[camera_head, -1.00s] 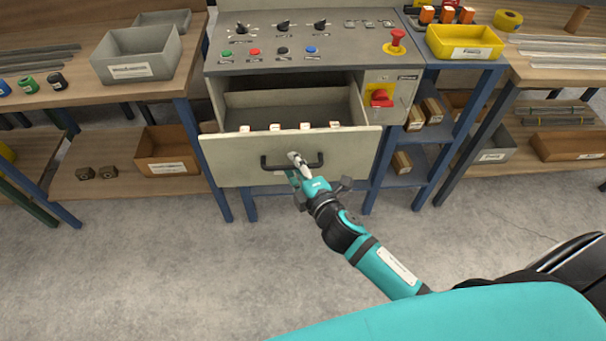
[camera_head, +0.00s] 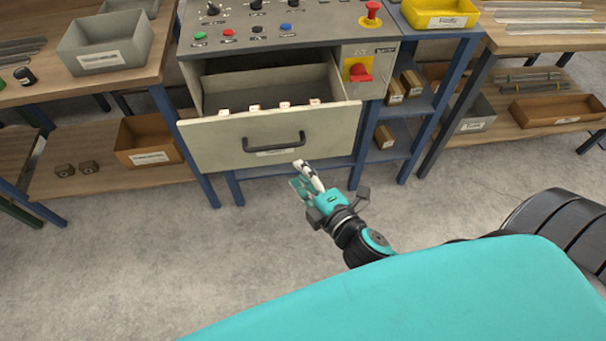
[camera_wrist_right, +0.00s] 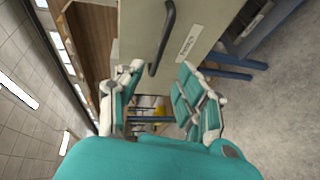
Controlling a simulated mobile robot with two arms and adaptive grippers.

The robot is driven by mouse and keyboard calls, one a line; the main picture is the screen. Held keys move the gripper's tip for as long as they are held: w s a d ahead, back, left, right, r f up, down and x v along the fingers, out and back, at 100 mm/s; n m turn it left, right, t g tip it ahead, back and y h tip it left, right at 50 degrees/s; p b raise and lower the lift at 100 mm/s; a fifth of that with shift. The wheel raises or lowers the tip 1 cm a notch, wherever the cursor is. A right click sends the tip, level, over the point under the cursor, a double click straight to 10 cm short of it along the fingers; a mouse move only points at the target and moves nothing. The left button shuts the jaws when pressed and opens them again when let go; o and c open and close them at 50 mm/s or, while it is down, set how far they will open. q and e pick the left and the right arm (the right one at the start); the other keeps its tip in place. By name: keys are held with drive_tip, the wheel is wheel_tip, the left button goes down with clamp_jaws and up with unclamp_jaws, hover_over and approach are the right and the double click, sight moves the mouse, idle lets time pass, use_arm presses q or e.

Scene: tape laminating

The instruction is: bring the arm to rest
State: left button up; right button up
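My right gripper (camera_head: 303,180) is in front of and below the drawer handle (camera_head: 274,142), apart from it. In the right wrist view the right gripper (camera_wrist_right: 155,100) has its two teal fingers spread with nothing between them. The handle (camera_wrist_right: 164,38) shows there too, beyond the fingers. The drawer (camera_head: 215,148) stands pulled out of the grey control cabinet, and its inside is visible. Several small white-and-red pieces stand along the top of its front. My left gripper is in neither view.
The control panel (camera_head: 330,28) with knobs and buttons is above the drawer. A red emergency stop (camera_head: 372,12) is at its right. A left bench (camera_head: 130,85) holds a grey bin (camera_head: 107,45). The floor (camera_head: 130,260) in front is clear.

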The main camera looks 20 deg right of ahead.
drive_tip(key=s+d+f+m+g, duration=0.1)
drive_tip(key=s+f+m+g, duration=0.15)
drive_tip(key=f, duration=0.75)
drive_tip(key=s+d+f+m+g+h, duration=0.1)
drive_tip(key=s+f+m+g, duration=0.15)
drive_tip(key=f, duration=0.75)
drive_tip(key=s+d+f+m+g, duration=0.2)
drive_tip(key=s+f, duration=0.1)
drive_tip(key=f, duration=0.6)
drive_tip(key=s+d+f+m+g, duration=0.1)
drive_tip(key=s+f+m+g, duration=0.2)
drive_tip(key=s+f, duration=0.6)
drive_tip(key=s+d+f+m+g+h+p, duration=0.1)
drive_tip(key=s+f+m+g, duration=0.3)
drive_tip(key=s+f, duration=0.5)
drive_tip(key=s+m, duration=0.2)
drive_tip(key=s, duration=0.5)
drive_tip(key=shift+s+d+f+g, duration=0.15)
drive_tip(key=shift+d+f+g, duration=0.05)
drive_tip(key=shift+f+g, duration=0.1)
